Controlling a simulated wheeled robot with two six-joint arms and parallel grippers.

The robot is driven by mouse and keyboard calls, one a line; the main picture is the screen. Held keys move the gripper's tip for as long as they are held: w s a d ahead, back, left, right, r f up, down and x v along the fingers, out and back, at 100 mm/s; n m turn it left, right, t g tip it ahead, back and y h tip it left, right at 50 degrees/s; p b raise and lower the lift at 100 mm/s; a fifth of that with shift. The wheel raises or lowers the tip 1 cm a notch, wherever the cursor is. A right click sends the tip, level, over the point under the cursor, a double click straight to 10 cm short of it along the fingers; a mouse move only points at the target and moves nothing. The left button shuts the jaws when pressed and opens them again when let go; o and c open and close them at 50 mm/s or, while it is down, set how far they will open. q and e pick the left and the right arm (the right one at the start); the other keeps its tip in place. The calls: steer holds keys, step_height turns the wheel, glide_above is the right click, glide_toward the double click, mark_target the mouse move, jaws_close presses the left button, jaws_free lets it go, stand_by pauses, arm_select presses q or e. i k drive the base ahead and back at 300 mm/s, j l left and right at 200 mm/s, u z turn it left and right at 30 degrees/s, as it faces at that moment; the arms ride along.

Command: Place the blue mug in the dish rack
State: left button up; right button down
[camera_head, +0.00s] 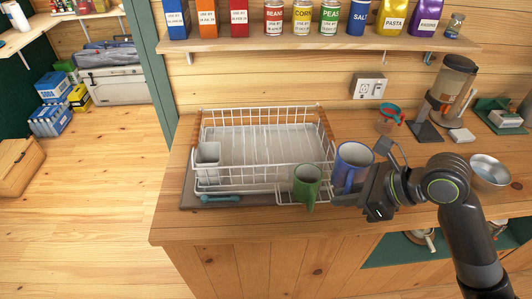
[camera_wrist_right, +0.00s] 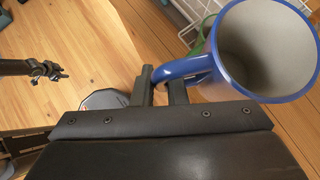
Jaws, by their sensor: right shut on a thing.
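The blue mug (camera_head: 352,162) is upright, just right of the dish rack's front right corner. My right gripper (camera_head: 342,199) is shut on its handle. The right wrist view shows the mug (camera_wrist_right: 265,50), its open top facing the camera, and the fingers (camera_wrist_right: 162,82) closed around the blue handle. I cannot tell whether the mug touches the counter. The white wire dish rack (camera_head: 262,112) has wooden side grips and a mostly empty main area. A dark jointed part of mine, likely the left gripper (camera_wrist_right: 38,70), shows at the left of the right wrist view; its jaws are unclear.
A green mug (camera_head: 306,184) stands at the rack's front right, close beside the blue mug. A white cutlery cup (camera_head: 208,155) is at the rack's left. A teal utensil (camera_head: 220,198) lies in front. A blender (camera_head: 448,90) and metal bowl (camera_head: 489,170) stand right.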

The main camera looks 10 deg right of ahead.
mark_target(284, 148)
steer(key=i+j, duration=0.2)
steer(key=j, duration=0.15)
steer(key=i+j, duration=0.2)
steer(key=j, duration=0.15)
steer(key=i, duration=0.35)
